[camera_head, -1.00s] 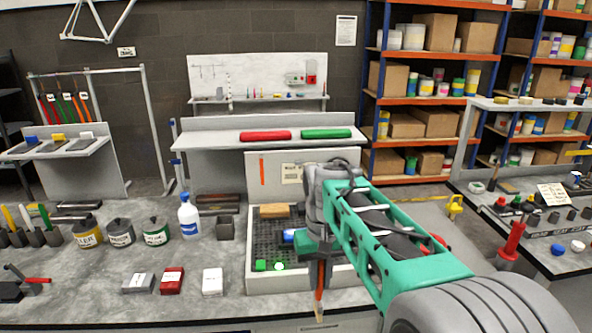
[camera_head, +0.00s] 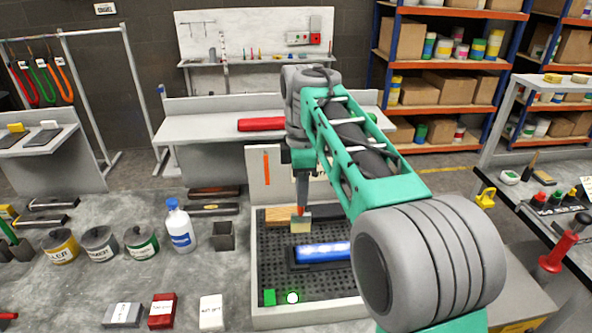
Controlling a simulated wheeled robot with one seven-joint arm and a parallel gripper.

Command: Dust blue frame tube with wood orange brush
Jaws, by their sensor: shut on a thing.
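The brush (camera_head: 301,222) hangs bristles down from my gripper (camera_head: 303,174), its orange handle between the jaws. My gripper is shut on it. The pale bristle end is over the back part of the booth tray, just behind and left of the blue frame tube (camera_head: 322,251). The bristles look apart from the tube; their exact height is unclear. The blue tube lies crosswise in a dark cradle on the black perforated floor. My arm hides the tray's right side and the tube's right end.
The booth tray (camera_head: 252,270) has a pale rim. A white bottle (camera_head: 179,226), several cans and small boxes stand left. A red roll (camera_head: 262,124) lies on the back shelf.

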